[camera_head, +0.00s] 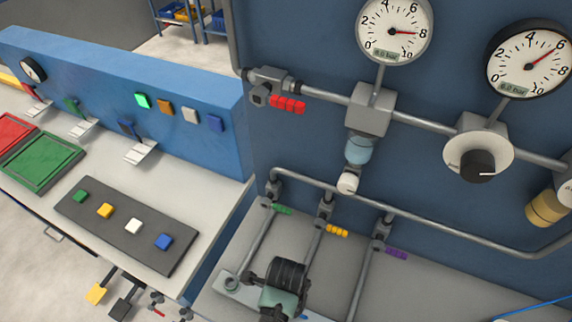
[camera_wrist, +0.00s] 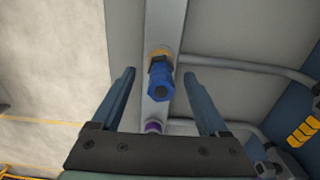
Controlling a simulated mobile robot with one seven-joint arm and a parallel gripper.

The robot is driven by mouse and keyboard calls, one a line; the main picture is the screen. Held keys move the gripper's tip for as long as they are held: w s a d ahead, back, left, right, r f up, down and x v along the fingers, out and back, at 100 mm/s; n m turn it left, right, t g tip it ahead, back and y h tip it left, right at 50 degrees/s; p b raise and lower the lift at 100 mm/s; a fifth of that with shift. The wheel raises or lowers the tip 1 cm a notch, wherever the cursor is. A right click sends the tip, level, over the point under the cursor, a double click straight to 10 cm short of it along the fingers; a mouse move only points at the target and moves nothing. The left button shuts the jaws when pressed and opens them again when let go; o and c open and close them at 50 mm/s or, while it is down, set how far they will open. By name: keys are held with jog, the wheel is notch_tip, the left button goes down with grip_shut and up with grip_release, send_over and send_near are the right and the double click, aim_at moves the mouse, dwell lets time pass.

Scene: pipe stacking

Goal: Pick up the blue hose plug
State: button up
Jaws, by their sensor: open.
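The blue hose plug (camera_wrist: 161,88) shows in the wrist view as a short faceted blue piece. It is at a grey rail, just in front of an orange-yellow fitting. My gripper (camera_wrist: 159,73) is open, with its two dark blue-grey fingers spread. In the wrist view the plug appears between the fingers with a gap on both sides, and neither finger seems to touch it. The depth between fingertips and plug is hard to judge.
A purple fitting (camera_wrist: 153,127) sits on the same rail, close to my gripper's palm. Grey pipes (camera_wrist: 240,66) run to the right. In the head view, a dark button panel (camera_head: 120,228) lies on the bench, and a wall of pipes with gauges (camera_head: 394,30) stands right.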

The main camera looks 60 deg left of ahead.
jog(key=shift+f, duration=1.1)
grip_shut()
dwell(0.6)
